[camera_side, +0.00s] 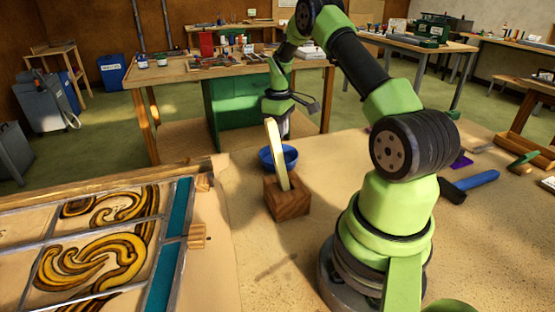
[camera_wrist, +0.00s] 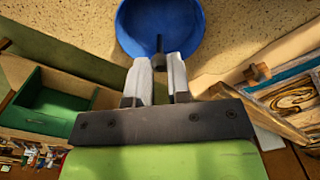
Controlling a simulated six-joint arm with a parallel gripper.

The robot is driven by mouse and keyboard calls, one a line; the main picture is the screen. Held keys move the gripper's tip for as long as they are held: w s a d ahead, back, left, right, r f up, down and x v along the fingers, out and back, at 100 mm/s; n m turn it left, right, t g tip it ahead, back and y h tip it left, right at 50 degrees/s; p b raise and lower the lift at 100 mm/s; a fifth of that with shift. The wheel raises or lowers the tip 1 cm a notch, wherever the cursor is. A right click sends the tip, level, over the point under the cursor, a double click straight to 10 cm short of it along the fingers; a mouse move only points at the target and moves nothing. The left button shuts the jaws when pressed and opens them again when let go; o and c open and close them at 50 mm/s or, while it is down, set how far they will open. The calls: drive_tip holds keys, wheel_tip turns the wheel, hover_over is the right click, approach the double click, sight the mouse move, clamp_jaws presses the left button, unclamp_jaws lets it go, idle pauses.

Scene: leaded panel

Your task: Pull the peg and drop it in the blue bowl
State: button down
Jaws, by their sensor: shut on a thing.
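My gripper (camera_wrist: 159,58) points down over the blue bowl (camera_wrist: 186,10), its two pale fingers shut on a small dark peg (camera_wrist: 159,44). The peg stands out past the fingertips, against the inside of the bowl in the wrist view. I cannot tell how high it is above the bowl. In the side view the bowl (camera_side: 289,153) sits on the bench behind a wooden block, and my gripper (camera_side: 283,131) is above it. The fingertips and peg are mostly hidden there by a pale upright stick.
The wooden block (camera_side: 287,203) holds the pale stick (camera_side: 275,148), which leans slightly, in front of the bowl. A leaded panel (camera_side: 100,250) lies at left with small wooden pieces (camera_side: 197,237) at its edge. A blue-handled hammer (camera_side: 470,185) lies at right.

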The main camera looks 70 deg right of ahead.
drive_tip(key=shift+f, duration=0.45)
idle(0.3)
drive_tip(key=c, duration=1)
unclamp_jaws()
